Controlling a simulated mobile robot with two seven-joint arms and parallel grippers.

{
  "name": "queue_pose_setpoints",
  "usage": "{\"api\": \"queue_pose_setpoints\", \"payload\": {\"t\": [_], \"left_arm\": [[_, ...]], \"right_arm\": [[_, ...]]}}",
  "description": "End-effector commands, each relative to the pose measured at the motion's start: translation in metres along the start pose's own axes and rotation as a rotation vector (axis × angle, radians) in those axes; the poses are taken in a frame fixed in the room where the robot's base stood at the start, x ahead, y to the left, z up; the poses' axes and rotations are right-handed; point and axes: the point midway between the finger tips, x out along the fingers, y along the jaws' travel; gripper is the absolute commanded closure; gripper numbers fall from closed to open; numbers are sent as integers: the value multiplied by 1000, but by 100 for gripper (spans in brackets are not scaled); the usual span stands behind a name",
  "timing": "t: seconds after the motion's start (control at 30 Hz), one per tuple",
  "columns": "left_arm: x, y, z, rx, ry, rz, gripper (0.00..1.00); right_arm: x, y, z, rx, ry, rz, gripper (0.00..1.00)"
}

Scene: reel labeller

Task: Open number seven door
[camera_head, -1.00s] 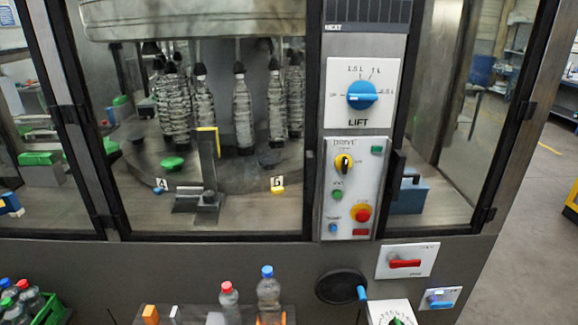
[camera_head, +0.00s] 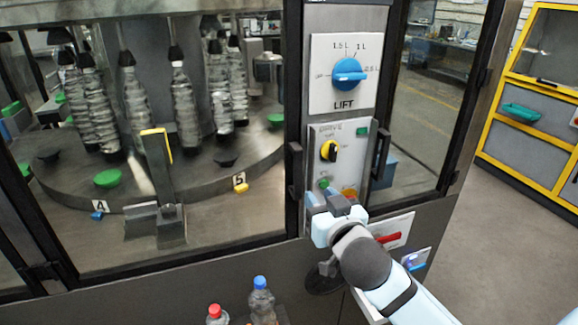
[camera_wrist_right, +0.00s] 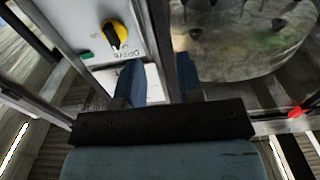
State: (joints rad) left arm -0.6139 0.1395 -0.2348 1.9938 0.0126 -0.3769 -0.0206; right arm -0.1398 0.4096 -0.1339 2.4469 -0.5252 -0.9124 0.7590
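The large glass door (camera_head: 150,262) of the machine has a dark frame and a black vertical handle (camera_head: 295,172) at its right side. A narrower glass door (camera_head: 425,95) stands right of the control panel, with a black handle (camera_head: 380,152). I cannot read a number seven on either door. My right gripper (camera_head: 333,203) is in front of the panel's lower end, right of and below the large door's handle. In the right wrist view its blue fingers (camera_wrist_right: 158,82) are apart, with a dark upright frame part seen between them. Contact cannot be told. My left gripper is not in view.
The control panel has a blue LIFT knob (camera_head: 347,73) and a yellow DRIVE knob (camera_head: 329,151). A red switch (camera_head: 389,238) is beside my right arm. Capped bottles (camera_head: 261,300) stand below the large door. Open floor (camera_head: 510,235) lies at the right.

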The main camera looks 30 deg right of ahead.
Motion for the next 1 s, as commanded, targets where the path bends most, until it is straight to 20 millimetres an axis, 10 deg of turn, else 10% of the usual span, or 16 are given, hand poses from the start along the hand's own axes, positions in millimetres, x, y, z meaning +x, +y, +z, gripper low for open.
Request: {"api": "queue_pose_setpoints", "payload": {"t": [0.6, 1.0], "left_arm": [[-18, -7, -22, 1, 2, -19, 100], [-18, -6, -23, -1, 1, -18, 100]], "right_arm": [[115, 0, -1, -3, -1, -2, 66], [129, 0, 1, -2, -2, -2, 66]]}}
